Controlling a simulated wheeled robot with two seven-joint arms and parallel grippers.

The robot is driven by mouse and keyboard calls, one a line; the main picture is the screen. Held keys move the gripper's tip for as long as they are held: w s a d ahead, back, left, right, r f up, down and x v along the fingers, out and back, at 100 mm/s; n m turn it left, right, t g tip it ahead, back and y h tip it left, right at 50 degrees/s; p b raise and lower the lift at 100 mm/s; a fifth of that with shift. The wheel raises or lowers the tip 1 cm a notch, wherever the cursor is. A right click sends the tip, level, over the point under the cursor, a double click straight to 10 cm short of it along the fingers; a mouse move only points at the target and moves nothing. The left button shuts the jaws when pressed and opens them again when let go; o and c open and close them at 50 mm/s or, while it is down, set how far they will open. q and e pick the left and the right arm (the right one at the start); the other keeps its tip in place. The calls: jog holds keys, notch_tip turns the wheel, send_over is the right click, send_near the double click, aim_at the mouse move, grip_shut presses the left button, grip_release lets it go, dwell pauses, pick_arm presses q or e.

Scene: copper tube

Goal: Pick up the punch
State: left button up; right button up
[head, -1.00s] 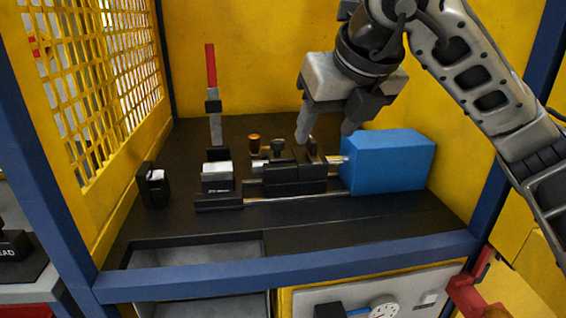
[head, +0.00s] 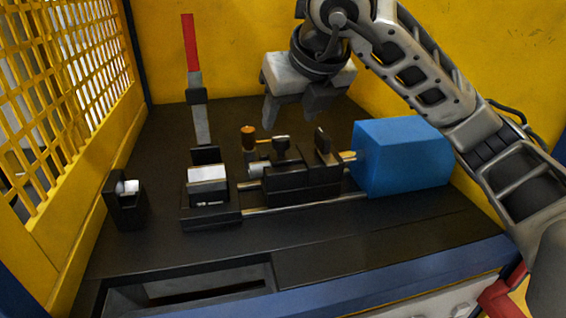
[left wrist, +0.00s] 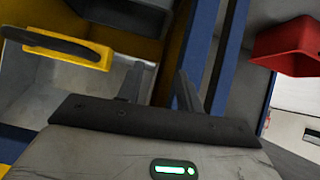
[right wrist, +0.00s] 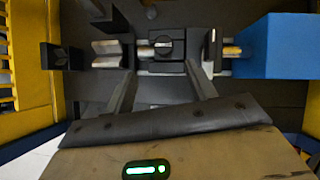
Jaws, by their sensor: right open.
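I cannot tell for certain which part is the punch. A small upright piece with a copper-brown top (head: 248,137) stands behind the black clamp fixture (head: 302,185), and a silver cylindrical part (head: 260,170) lies at the fixture's left end. My right gripper (head: 289,118) is open and empty, above and behind the fixture, with its fingers pointing down. In the right wrist view its spread fingers (right wrist: 163,85) frame the fixture and its round black knob (right wrist: 163,43). My left gripper (left wrist: 160,82) shows only in its wrist view, fingers apart with nothing between them.
A blue block (head: 400,160) stands at the fixture's right end. A red-handled lever (head: 190,45) rises at the left, behind a black block with a silver top (head: 208,178). A small black holder (head: 127,205) stands further left. Yellow mesh (head: 60,70) bounds the left side.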

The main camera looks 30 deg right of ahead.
aim_at(281, 137)
jog(key=x, duration=0.4)
jog(key=shift+w+f, duration=0.15)
jog(key=shift+f, duration=0.05)
jog(key=shift+w+d+p+x, duration=0.15)
jog(key=shift+p+x, duration=0.1)
jog(key=shift+x, duration=0.65)
jog(key=shift+d+p+x, duration=0.1)
jog(key=shift+p+x, duration=0.15)
jog(key=shift+x, duration=0.6)
jog(key=shift+w+d+p+x, duration=0.15)
jog(key=shift+p+x, duration=0.1)
jog(key=shift+x, duration=0.65)
jog(key=shift+s+r, duration=0.1)
jog(key=shift+r, duration=0.05)
grip_shut()
jog(key=shift+r, duration=0.2)
